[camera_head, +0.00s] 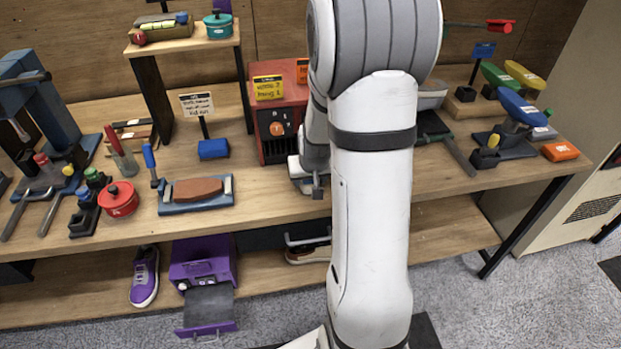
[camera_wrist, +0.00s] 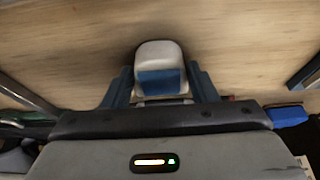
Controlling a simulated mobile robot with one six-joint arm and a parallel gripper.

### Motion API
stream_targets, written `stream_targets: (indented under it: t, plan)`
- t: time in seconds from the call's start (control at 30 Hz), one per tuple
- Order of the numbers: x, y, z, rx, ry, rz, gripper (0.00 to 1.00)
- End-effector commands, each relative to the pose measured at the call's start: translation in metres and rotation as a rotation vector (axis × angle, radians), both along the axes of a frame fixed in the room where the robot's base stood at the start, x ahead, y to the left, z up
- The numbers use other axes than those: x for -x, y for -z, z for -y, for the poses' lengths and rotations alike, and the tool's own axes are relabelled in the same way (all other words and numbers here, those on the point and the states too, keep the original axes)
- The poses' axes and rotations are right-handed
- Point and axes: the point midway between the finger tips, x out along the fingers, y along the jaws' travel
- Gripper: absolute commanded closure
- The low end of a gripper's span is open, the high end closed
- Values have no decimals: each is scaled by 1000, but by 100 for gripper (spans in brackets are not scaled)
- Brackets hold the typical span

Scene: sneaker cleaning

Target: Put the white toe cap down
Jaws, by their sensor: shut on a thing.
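In the wrist view, the white toe cap (camera_wrist: 160,52) sits between the two dark blue fingers of my gripper (camera_wrist: 160,72). The fingers are shut on it, one at each side. A blue patch shows on its near side. Pale wood lies behind it; I cannot tell whether the cap touches that surface. In the head view, my arm covers the middle of the bench, and the cap cannot be made out for sure there.
The wooden bench (camera_head: 270,200) holds a red box (camera_head: 280,125) left of my arm, a blue tray with a brown block (camera_head: 197,190), and a red pot (camera_head: 118,199). Green, yellow and blue pieces stand at right. A purple machine (camera_head: 203,262) and a purple sneaker (camera_head: 145,276) are on the lower shelf.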

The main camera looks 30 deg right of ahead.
Motion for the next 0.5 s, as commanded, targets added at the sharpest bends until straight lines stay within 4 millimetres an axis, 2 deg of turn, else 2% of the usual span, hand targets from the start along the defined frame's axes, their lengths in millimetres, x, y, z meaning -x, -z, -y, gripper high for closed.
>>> stream_targets:
  t: [0.03,0.3,0.5]
  plan:
    - [0,1,0,0,0,0,45]
    - [0,0,0,0,1,0,25]
    - [0,0,0,0,1,0,25]
